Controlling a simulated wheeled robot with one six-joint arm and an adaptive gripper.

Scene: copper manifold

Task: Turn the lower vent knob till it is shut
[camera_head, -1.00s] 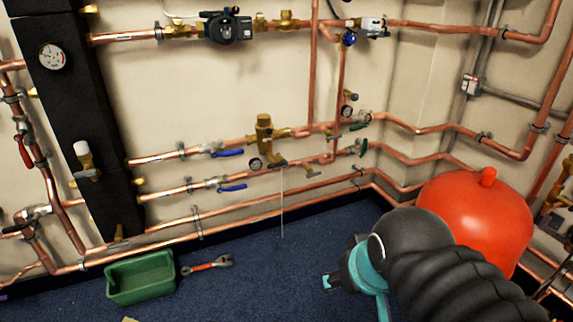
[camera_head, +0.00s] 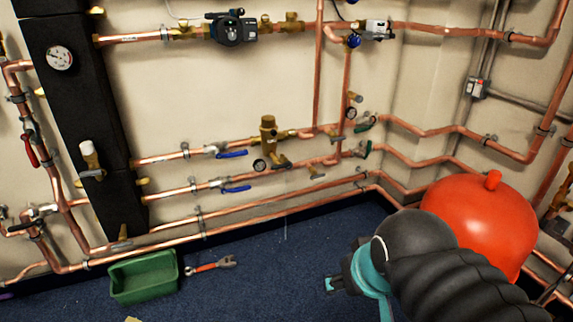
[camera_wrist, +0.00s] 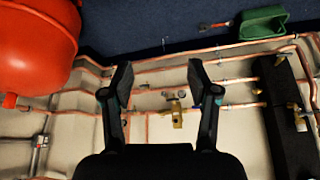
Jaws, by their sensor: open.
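My gripper (camera_head: 336,284) is low at the right in the head view, above the blue floor, apart from the pipes. In the wrist view my gripper (camera_wrist: 160,82) has its two dark fingers wide apart with nothing between them. That view is upside down. I cannot tell for sure which fitting is the lower vent knob. A small brass fitting (camera_head: 122,232) is at the foot of the black column (camera_head: 75,115). A white-capped brass fitting (camera_head: 89,156) sits higher on it. Two green handles, an upper (camera_head: 365,123) and a lower (camera_head: 363,149), are on the pipes near the corner.
A red tank (camera_head: 480,222) stands close beside my arm. Copper pipes with blue levers (camera_head: 232,154) run along the wall. A green crate (camera_head: 144,278) and a red-handled wrench (camera_head: 213,264) lie on the floor. The carpet (camera_head: 260,270) between them and my gripper is clear.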

